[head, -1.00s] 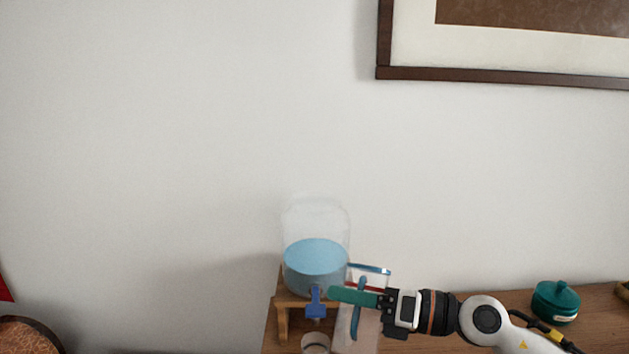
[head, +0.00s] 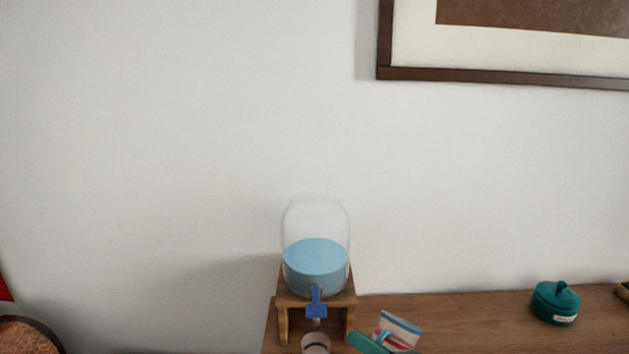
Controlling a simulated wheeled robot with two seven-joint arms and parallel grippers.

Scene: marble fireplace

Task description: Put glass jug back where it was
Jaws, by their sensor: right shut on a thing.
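My left gripper is not in view.
A water dispenser (head: 316,268) with a blue tap (head: 316,303) stands on a wooden stand (head: 283,322). A cup (head: 316,342) sits below the tap. A teal lidded pot (head: 556,302) is at the right on the wooden top (head: 470,317), which is clear between them.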

